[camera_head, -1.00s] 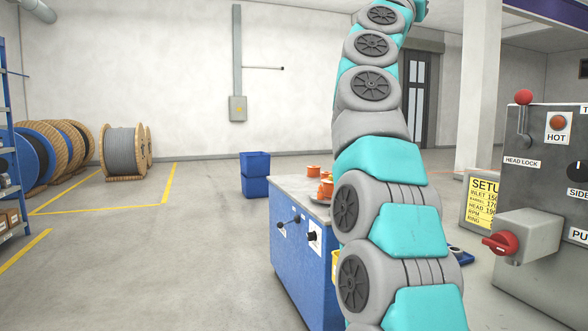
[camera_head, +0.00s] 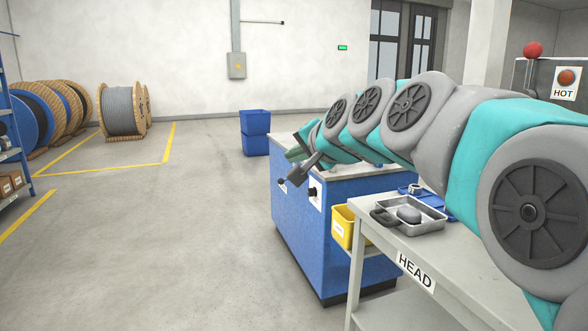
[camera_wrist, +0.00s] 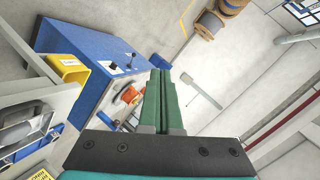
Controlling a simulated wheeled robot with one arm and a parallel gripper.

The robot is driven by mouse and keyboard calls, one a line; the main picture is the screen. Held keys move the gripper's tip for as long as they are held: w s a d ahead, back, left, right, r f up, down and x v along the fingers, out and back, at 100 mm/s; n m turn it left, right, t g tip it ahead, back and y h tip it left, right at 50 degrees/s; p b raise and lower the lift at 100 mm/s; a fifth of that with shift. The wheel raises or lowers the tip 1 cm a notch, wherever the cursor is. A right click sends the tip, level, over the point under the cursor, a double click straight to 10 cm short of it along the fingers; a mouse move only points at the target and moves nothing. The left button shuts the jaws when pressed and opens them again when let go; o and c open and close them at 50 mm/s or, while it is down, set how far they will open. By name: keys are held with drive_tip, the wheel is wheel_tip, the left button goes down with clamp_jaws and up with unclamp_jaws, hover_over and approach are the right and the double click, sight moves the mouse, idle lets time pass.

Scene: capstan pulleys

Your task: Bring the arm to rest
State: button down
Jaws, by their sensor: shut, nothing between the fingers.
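My gripper (camera_head: 293,154) is at the end of my teal and grey arm, which reaches from the right edge across the head view. The gripper is in front of the top of a blue cabinet (camera_head: 290,225) in that view. In the wrist view its two green fingers (camera_wrist: 160,75) lie together, shut with nothing between them. The blue cabinet also shows in the wrist view (camera_wrist: 75,65), left of the fingers, with an orange spool (camera_wrist: 130,95) beside them. I cannot tell the gap between gripper and cabinet.
A grey bench (camera_head: 385,245) labelled HEAD holds a metal tray (camera_head: 425,222) under my arm. A yellow bin (camera_head: 343,228) hangs between bench and cabinet. Blue crates (camera_head: 255,140) stand behind.

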drive_tip(key=s+d+f+n+g+h, duration=0.2)
drive_tip(key=s+d+f+g, duration=0.15)
drive_tip(key=s+f, duration=0.65)
drive_tip(key=s+d+f+n+g+h, duration=0.1)
drive_tip(key=s+d+f+n+g, duration=0.2)
drive_tip(key=s+f, duration=0.75)
drive_tip(key=s+d+f+n+g+h, duration=0.1)
drive_tip(key=s+d+f+g, duration=0.2)
drive_tip(key=s+f, duration=0.4)
drive_tip(key=s+d+f+g+h, duration=0.2)
drive_tip(key=s+d+f+g, duration=0.2)
drive_tip(key=s, duration=0.9)
wheel_tip(320, 180, down, 3)
drive_tip(key=shift+d+r+n, duration=0.15)
drive_tip(key=shift+d+n, duration=0.25)
drive_tip(key=shift+d, duration=0.3)
